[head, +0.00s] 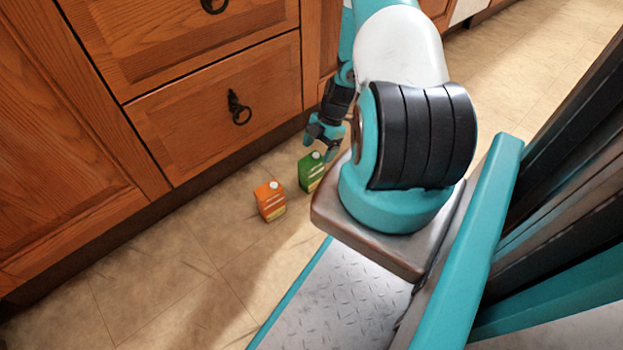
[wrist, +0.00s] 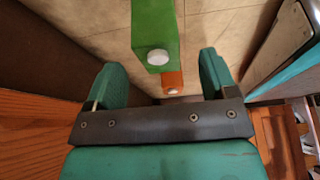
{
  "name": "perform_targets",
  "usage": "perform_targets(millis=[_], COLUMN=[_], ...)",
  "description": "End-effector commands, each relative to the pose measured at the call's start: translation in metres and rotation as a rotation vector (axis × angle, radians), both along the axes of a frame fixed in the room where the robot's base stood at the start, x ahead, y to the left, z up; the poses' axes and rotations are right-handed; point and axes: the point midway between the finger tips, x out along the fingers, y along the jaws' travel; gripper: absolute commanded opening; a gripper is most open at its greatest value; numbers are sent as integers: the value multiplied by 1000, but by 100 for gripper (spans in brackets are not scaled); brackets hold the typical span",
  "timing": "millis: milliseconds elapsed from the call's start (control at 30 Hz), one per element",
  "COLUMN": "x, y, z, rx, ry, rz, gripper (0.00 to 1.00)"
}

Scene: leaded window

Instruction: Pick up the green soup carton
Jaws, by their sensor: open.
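The green soup carton (head: 311,172) with a white cap stands upright on the floor near the cabinets in the head view. My arm partly hides its right side. In the wrist view the green carton (wrist: 154,28) lies ahead of the fingers, its white cap toward me. My gripper (head: 323,140) is above the carton in the head view. In the wrist view my gripper (wrist: 160,75) is open, its two teal fingers spread wide, with nothing held between them.
An orange carton (head: 269,200) with a white cap stands on the floor to the left of the green one; it also shows in the wrist view (wrist: 172,82), partly behind the green one. Wooden cabinets (head: 60,150) line the left. The tiled floor (head: 150,290) in front is clear.

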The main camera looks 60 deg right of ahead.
Motion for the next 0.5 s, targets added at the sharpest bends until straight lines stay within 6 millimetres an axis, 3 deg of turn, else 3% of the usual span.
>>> perform_targets(millis=[33,267,500], x=[1,2,8], y=[3,8,25], z=[-9,-17,-43], rx=[1,0,0], ry=[1,0,0], rz=[0,1,2], gripper=[79,79,79])
